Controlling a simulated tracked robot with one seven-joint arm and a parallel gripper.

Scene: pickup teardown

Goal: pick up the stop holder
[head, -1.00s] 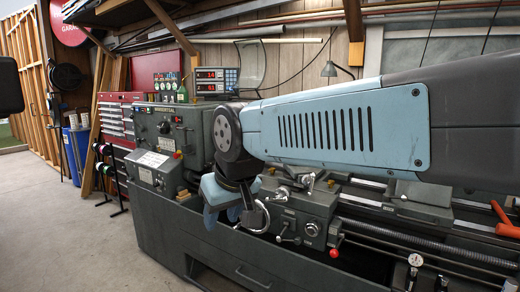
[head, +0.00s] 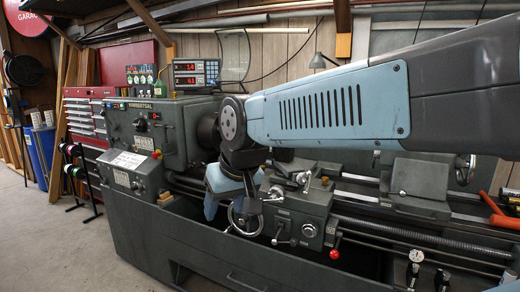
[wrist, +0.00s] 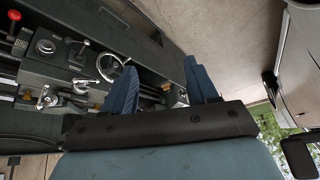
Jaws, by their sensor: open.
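No part that I can clearly tell as the stop holder shows in either view. My gripper (head: 232,203) is open and empty, pointing down in front of the lathe (head: 190,235), near the carriage handwheel (head: 246,217). In the wrist view its two blue fingers stand apart, with the gap between them (wrist: 160,78) over the dark lathe body. The handwheel also shows in the wrist view (wrist: 112,68), left of the fingers. My gripper and arm hide part of the carriage and bed.
The carriage's red-knobbed lever (head: 334,254) sticks out at the front. A dial gauge (head: 416,256) stands at the lower right, and orange-handled tools (head: 495,205) lie on the right. Open concrete floor (head: 55,245) lies to the left.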

